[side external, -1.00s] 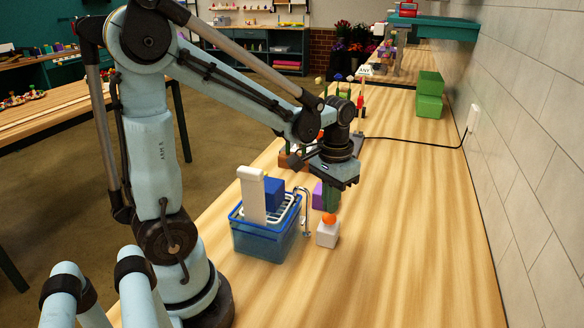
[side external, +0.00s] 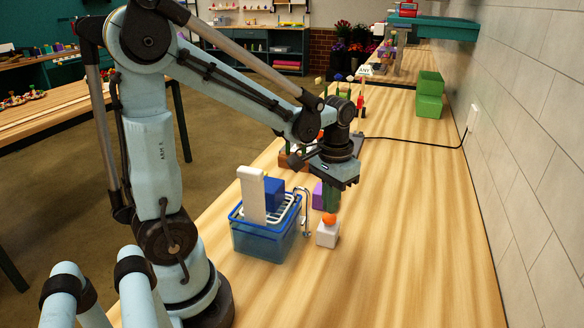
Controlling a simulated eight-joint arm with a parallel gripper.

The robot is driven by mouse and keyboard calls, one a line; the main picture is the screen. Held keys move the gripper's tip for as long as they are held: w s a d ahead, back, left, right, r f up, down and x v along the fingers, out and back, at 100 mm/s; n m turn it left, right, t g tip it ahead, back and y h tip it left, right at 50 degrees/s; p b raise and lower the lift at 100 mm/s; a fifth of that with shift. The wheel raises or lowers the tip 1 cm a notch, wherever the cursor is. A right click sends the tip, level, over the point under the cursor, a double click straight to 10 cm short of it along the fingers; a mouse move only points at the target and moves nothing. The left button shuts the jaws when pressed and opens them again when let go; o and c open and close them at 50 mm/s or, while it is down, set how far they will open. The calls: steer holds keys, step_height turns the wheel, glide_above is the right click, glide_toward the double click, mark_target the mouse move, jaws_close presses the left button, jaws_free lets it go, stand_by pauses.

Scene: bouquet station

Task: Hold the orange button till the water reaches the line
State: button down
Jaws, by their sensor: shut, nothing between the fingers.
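The orange button (side external: 329,219) sits on top of a small white box (side external: 327,236) on the wooden table. My gripper (side external: 332,203) is shut and points down, its fingertips just above or on the button; I cannot tell if they touch it. A clear blue-rimmed tank (side external: 262,241) stands to the left of the box. A curved metal faucet (side external: 304,212) stands between the tank and the box. A white upright block (side external: 251,196) and a blue block (side external: 274,193) show at the tank. The water level and the line cannot be made out.
A purple block (side external: 318,195) stands behind the button box. A black cord (side external: 420,143) runs across the table to a wall outlet. The table's right front is clear.

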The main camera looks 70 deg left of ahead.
steer(key=shift+f, duration=0.1)
stand_by(0.6)
steer(key=shift+f, duration=1.2)
stand_by(1.7)
steer(key=shift+r, duration=2.05)
steer(key=shift+d, duration=0.1)
steer(key=s+d+r+m+t, duration=0.3)
steer(key=d+r+t, duration=0.1)
steer(key=d+t, duration=0.2)
steer(key=shift+d+t, duration=0.35)
steer(key=shift+t, duration=0.25)
